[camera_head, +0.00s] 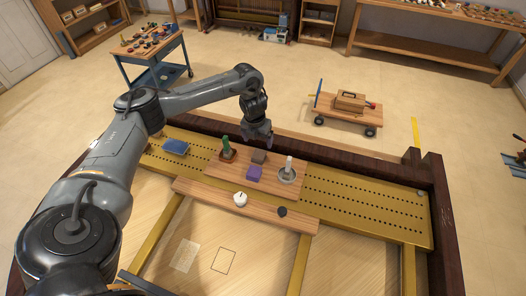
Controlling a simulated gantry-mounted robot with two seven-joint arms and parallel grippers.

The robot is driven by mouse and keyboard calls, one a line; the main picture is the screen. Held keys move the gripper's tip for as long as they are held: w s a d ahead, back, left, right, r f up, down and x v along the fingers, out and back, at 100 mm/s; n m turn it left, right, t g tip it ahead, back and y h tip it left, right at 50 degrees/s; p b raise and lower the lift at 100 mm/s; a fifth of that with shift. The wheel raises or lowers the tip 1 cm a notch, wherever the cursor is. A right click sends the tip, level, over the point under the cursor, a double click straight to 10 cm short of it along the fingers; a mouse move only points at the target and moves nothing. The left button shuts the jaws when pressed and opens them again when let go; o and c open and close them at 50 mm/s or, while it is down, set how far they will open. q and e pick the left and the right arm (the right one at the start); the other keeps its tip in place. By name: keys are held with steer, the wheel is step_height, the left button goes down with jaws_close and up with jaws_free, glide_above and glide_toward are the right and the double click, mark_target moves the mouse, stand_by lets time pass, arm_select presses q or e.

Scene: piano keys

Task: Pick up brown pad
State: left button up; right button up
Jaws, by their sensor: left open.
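The brown pad (259,156) is a small brown block on a wooden board (214,170), which lies on the yellow perforated frame plate. My left gripper (257,143) hangs just above and behind the brown pad, pointing down, and is open. Its fingers are small and dark, and nothing shows between them. A purple block (254,173) sits just in front of the pad. My right gripper is not in view.
A green upright object (226,148) stands left of the pad, and a white-handled item in a round dish (287,175) stands right. A blue block (175,147) lies farther left. A white round object (240,199) and dark disc (282,211) are on the front strip.

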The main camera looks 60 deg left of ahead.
arm_select(q)
glide_above(259, 154)
steer(key=d, duration=0.2)
steer(key=f, duration=0.4)
steer(key=shift+s+a+f, duration=0.2)
steer(key=shift+s, duration=0.2)
steer(key=shift+a+f, duration=0.25)
steer(key=shift+f, duration=0.4)
steer(key=shift+w+a+f, duration=0.15)
steer(key=shift+a+f, duration=0.05)
steer(key=shift+f, duration=0.9)
steer(key=shift+w+a+f, duration=0.1)
steer(key=shift+a+f, duration=0.1)
steer(key=shift+f, duration=0.9)
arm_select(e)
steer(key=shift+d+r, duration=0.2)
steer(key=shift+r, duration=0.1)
arm_select(q)
steer(key=c, duration=1.1)
steer(key=shift+c, duration=0.2)
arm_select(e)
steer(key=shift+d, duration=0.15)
arm_select(q)
steer(key=shift+r, duration=0.2)
